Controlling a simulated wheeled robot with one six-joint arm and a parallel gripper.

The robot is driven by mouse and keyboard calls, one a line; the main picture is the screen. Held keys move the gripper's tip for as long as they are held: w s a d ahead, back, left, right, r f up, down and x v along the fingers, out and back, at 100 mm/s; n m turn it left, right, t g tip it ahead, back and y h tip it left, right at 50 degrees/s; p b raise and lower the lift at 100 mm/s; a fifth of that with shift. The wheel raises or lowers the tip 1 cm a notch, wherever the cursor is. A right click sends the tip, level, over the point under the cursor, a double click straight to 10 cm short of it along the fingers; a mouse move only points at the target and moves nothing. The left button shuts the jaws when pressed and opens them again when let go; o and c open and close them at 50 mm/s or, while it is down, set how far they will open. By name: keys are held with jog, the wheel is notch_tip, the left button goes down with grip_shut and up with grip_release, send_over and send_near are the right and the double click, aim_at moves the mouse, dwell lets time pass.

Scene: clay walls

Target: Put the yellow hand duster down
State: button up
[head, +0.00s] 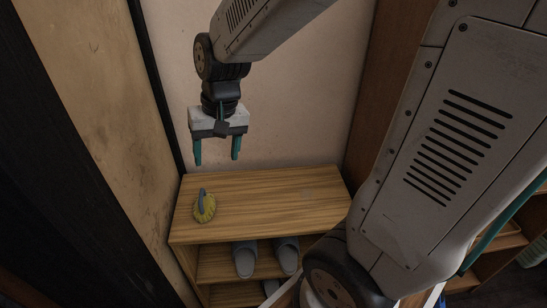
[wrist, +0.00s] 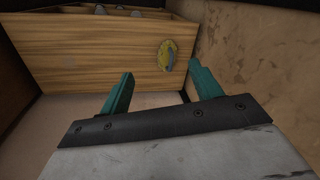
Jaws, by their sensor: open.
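The yellow hand duster (head: 205,208), with a grey-blue handle on top, lies on the left part of a wooden shelf unit's top (head: 270,195). My gripper (head: 216,160) is open and empty, raised above and behind the duster, its two teal fingers pointing down. In the wrist view the duster (wrist: 169,56) lies on the wooden top (wrist: 90,55), beyond and apart from the spread fingers (wrist: 162,88).
Grey slippers (head: 265,258) stand on the shelf below the top. A clay wall (head: 90,90) rises close on the left, and another wall (head: 290,100) stands behind. The middle and right of the wooden top are bare.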

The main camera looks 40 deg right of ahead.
jog(key=s+d+r+n, duration=0.1)
jog(key=s+r, duration=0.2)
jog(key=s, duration=0.5)
jog(key=s+r+n+h, duration=0.1)
jog(key=s+r, duration=0.3)
jog(key=s, duration=0.5)
jog(key=shift+d+r+n+h, duration=0.2)
jog(key=shift+d+n+h, duration=0.15)
jog(key=shift+n, duration=0.35)
jog(key=shift+w, duration=0.1)
